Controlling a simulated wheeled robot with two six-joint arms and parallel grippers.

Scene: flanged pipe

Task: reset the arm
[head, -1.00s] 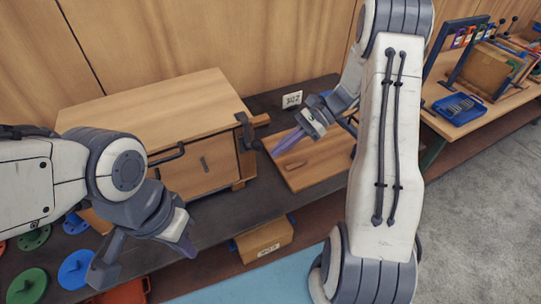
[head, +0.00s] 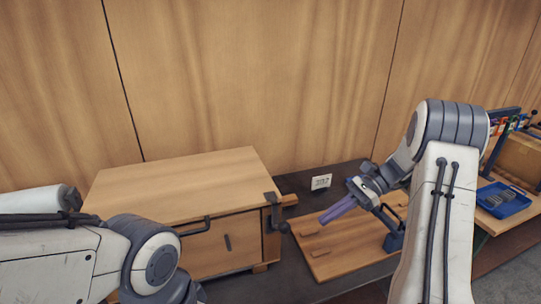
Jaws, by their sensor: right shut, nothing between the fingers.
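My right gripper (head: 338,212) is at the right of the head view, shut and empty, its purple fingers pointing left and down. It is in front of and above a wooden board (head: 345,244) lying on the dark bench. My right arm (head: 437,225) rises at the right edge of the bench. My left arm (head: 75,255) comes in from the left, in front of the wooden cabinet (head: 185,190). My left gripper is out of the picture below.
The cabinet has a dark handle (head: 195,228) and a dark bracket (head: 272,205) at its right side. A small white label card (head: 321,182) stands behind the board. A blue tray (head: 503,199) is on the table at the right. A wooden wall (head: 250,75) closes the back.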

